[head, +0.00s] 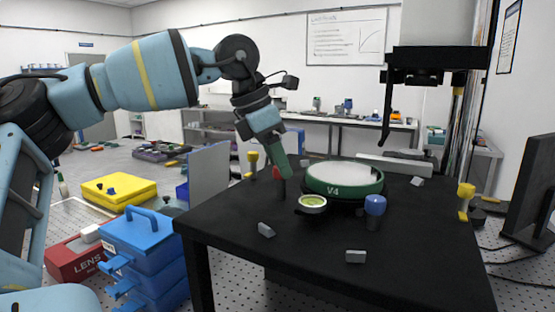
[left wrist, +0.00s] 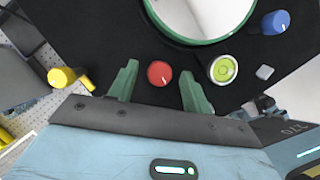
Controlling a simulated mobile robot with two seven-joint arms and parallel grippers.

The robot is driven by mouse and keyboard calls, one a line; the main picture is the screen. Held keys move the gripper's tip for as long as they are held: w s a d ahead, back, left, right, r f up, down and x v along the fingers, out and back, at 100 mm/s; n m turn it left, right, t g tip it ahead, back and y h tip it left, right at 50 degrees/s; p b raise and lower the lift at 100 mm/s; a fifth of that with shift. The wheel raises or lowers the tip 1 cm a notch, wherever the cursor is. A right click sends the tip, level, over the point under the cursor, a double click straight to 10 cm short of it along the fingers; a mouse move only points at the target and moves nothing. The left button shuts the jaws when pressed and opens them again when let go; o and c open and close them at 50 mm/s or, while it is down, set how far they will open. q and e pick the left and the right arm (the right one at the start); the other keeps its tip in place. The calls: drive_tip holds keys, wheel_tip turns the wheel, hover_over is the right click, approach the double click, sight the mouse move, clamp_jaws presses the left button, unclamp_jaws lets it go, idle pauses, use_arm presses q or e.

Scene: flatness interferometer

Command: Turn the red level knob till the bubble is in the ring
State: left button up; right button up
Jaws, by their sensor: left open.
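The red level knob (left wrist: 160,74) has a white mark on top and lies between the two green fingertips of my left gripper (left wrist: 158,68) in the left wrist view. The gripper is open, with a gap on each side of the knob. In the head view, the left gripper (head: 281,165) points down at the red knob (head: 276,173), which its finger partly hides. The round bubble level (head: 312,204) with a yellow-green face sits in front of the green V4 plate. It also shows in the left wrist view (left wrist: 223,68); I cannot tell whether its bubble is centred in the ring.
The green-rimmed V4 plate (head: 345,189) stands just behind the level. A blue knob (head: 375,205) is to its right, and yellow knobs (head: 466,192) stand near the table's edges. Small grey blocks (head: 355,256) lie on the black table (head: 300,280). A dark instrument column hangs at the right.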

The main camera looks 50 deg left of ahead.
use_arm(q)
drive_tip(key=shift+w+f, duration=0.1)
drive_tip(key=shift+f, duration=0.15)
use_arm(e)
drive_tip(key=shift+w, duration=0.2)
